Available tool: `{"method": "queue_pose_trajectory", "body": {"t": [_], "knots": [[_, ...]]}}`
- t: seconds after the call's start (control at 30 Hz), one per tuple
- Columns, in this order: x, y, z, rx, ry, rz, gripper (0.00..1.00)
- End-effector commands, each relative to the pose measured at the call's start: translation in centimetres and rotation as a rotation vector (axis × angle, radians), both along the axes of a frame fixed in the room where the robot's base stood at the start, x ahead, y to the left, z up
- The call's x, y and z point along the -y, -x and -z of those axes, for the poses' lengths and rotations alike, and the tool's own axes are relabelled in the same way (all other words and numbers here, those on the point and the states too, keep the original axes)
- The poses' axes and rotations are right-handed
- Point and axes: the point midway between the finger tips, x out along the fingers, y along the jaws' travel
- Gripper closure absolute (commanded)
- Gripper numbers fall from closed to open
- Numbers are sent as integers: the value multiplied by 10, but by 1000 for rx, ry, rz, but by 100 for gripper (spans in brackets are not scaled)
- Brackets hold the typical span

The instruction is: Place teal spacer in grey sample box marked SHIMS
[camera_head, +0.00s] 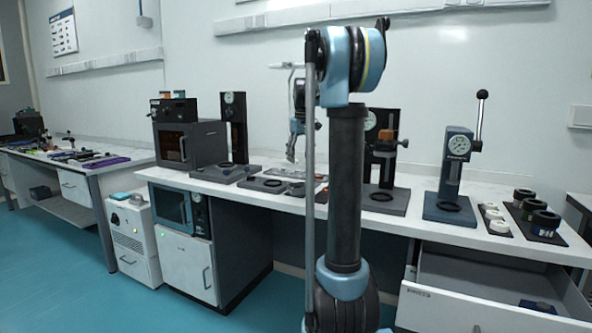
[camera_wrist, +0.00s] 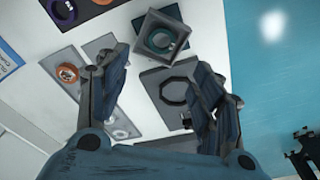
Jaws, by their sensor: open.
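In the wrist view, a teal ring (camera_wrist: 163,41), which looks like the teal spacer, sits inside an open grey square box (camera_wrist: 143,50). No SHIMS marking on the box is readable. My gripper (camera_wrist: 162,60) is open and empty, its fingers apart on either side of the view. The box and ring lie beyond the fingertips, between and just past them. In the head view my gripper (camera_head: 291,155) hangs over the middle of the long table, partly hidden by my own arm. The box and ring cannot be made out there.
A dark plate with a ring-shaped seat (camera_wrist: 171,88) lies beside the box, near the table edge. An orange ring (camera_wrist: 67,74) and a purple ring (camera_wrist: 62,11) lie to the left. Gauge stands (camera_head: 449,170) line the table (camera_head: 470,236). A drawer (camera_head: 480,308) stands open below.

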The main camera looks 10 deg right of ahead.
Motion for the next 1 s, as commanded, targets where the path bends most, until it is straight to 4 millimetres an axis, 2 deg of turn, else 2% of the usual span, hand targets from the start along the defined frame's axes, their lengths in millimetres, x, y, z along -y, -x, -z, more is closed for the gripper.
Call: {"method": "queue_pose_trajectory", "body": {"t": [0.2, 0.37, 0.47, 0.57, 0.77, 1.0], "knots": [[1, 2, -18, 0, 0, 0, 40], [1, 4, -20, 0, 0, 1, 40], [0, 14, -18, 1, 1, 6, 40], [-1, 37, -14, 5, 1, 21, 40], [-3, 106, 5, 15, 2, 69, 40], [-5, 187, 41, 27, 1, 129, 40]]}}
